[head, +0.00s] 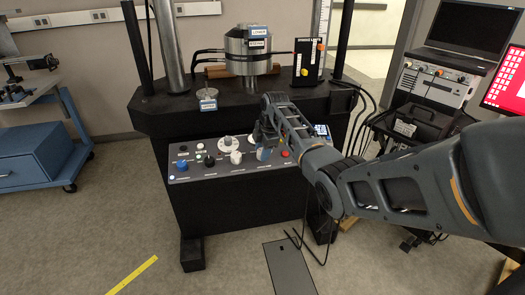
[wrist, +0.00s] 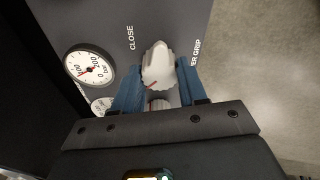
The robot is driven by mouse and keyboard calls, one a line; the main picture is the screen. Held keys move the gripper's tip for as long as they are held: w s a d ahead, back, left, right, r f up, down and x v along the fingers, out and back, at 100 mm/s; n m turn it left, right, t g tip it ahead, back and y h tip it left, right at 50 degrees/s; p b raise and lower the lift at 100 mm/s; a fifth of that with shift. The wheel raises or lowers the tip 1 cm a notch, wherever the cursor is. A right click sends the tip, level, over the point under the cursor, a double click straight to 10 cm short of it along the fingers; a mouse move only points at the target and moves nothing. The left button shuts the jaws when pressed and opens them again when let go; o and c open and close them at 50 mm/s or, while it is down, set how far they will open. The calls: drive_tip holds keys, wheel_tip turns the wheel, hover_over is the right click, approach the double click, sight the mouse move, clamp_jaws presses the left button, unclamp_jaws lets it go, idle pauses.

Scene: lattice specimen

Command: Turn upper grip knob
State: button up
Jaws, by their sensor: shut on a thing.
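A white knob (wrist: 158,66) sits between the two blue fingers of my gripper (wrist: 157,78) in the wrist view, and the fingers are shut on its sides. A red mark shows low on the knob. The panel print beside it reads "CLOSE" on one side and "ER GRIP" on the other; the start of that word is hidden. In the head view my gripper (head: 265,151) is at the right half of the sloped control panel (head: 215,172), and it hides the knob it holds.
A pressure gauge (wrist: 89,65) lies left of the knob. The panel also carries another white knob (head: 236,157), a blue knob (head: 182,165) and a red button (head: 285,154). A metal cylinder (head: 248,55) and a small box with buttons (head: 309,62) stand behind.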

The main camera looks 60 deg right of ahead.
idle(0.5)
drive_tip(key=o, duration=1.1)
drive_tip(key=shift+c, duration=0.2)
drive_tip(key=v, duration=0.7)
drive_tip(key=shift+r, duration=0.35)
drive_tip(key=shift+s, duration=0.1)
